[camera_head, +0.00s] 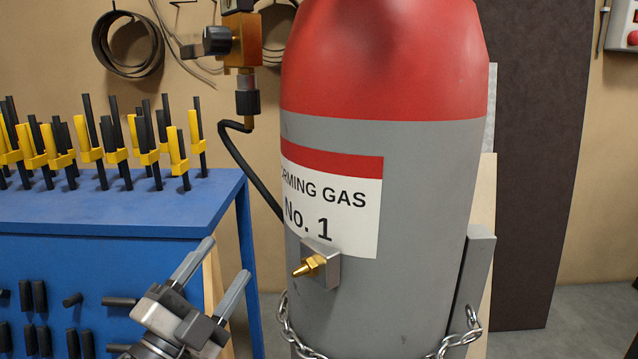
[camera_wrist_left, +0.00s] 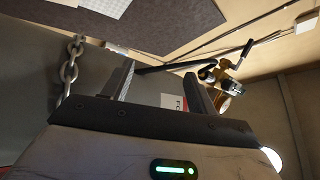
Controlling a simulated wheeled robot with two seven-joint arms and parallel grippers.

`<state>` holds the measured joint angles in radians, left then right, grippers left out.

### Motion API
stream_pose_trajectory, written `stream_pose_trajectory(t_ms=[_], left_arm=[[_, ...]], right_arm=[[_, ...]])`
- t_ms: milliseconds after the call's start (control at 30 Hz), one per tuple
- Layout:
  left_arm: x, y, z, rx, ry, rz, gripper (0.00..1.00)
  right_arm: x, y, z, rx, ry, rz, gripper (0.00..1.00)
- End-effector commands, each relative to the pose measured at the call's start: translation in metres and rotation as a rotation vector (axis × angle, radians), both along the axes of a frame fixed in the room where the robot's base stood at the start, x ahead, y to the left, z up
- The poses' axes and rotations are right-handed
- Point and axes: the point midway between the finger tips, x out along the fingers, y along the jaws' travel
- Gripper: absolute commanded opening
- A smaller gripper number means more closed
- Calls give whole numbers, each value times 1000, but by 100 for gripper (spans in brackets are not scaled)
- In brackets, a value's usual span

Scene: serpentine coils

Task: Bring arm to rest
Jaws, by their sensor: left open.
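My left gripper (camera_head: 212,280) comes in at the lower left of the head view. Its two grey fingers are apart with nothing between them. It is in front of the blue bench and to the left of the gas cylinder. In the left wrist view the fingers (camera_wrist_left: 160,90) also stand apart and empty. My right gripper is in neither view.
A grey gas cylinder (camera_head: 420,220) with a red top stands close on the right, held by a chain (camera_head: 300,340). A brass fitting (camera_head: 310,266) sticks out of its front. A blue bench (camera_head: 120,215) with several yellow-black clamps (camera_head: 90,150) stands left.

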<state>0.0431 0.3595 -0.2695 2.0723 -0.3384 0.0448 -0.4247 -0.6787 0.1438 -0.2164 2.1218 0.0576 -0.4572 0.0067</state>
Motion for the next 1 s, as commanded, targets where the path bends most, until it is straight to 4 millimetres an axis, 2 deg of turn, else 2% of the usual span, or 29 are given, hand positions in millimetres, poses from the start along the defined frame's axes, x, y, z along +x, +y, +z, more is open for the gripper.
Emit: stream_pose_trajectory(t_ms=[33,133,200,300,400,500,600,700,1000], left_arm=[[-6,3,-42,-99,165,3,58],[-26,9,-116,-293,466,22,58],[-48,11,-165,-423,662,47,58],[-87,11,-224,-592,913,95,58],[-126,9,-268,-729,1109,149,58],[-157,6,-295,-824,1241,193,58],[-175,4,-308,-878,1312,219,58],[-181,3,-312,-897,1337,228,58],[-180,3,-312,-894,1336,227,58]], right_arm=[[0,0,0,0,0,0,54],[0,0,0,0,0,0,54],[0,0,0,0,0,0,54],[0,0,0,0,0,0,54],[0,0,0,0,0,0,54],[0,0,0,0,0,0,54],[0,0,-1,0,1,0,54],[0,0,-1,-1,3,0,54],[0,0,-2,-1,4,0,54]])
